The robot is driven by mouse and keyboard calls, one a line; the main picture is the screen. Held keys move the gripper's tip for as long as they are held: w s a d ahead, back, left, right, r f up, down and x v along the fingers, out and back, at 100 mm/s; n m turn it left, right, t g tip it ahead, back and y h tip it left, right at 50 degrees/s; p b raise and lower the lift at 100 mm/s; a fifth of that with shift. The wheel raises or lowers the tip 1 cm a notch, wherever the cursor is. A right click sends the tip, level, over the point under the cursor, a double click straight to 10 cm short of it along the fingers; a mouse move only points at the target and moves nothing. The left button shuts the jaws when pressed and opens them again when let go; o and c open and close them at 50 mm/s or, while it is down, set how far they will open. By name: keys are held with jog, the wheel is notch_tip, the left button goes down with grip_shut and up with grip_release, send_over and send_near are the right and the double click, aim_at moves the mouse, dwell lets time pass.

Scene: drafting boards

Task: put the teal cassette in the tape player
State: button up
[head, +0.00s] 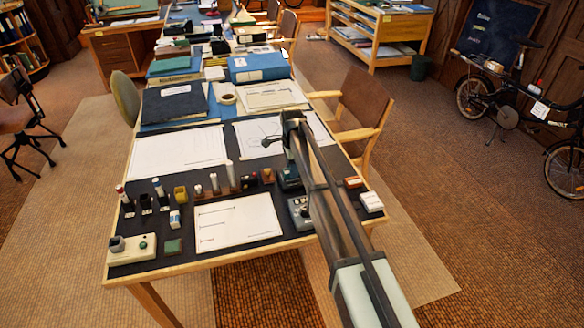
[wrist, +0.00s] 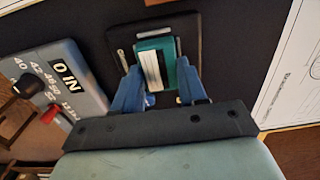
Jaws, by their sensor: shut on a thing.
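In the wrist view the teal cassette (wrist: 168,50), with a white label, sits between the two blue fingers of my gripper (wrist: 157,70). The gripper is shut on its sides. A black, flat-framed device, which looks like the tape player (wrist: 193,27), lies right behind the cassette in this view. The cassette overlaps its face; I cannot tell whether it is above the player or partly inside it. In the head view my arm crosses the right part of the board, and the cassette cannot be made out clearly.
A grey box with knobs (wrist: 62,82) stands close to the left of the player; it also shows in the head view (head: 300,212). A white sheet (wrist: 292,75) lies to the right. Several small bottles and blocks line the board near another sheet (head: 237,220).

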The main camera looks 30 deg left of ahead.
jog(key=shift+f, duration=0.2)
jog(key=o, duration=1.1)
jog(key=shift+o, duration=0.4)
jog(key=shift+o, duration=1.3)
jog(key=shift+r, duration=0.15)
jog(key=shift+r, duration=3.4)
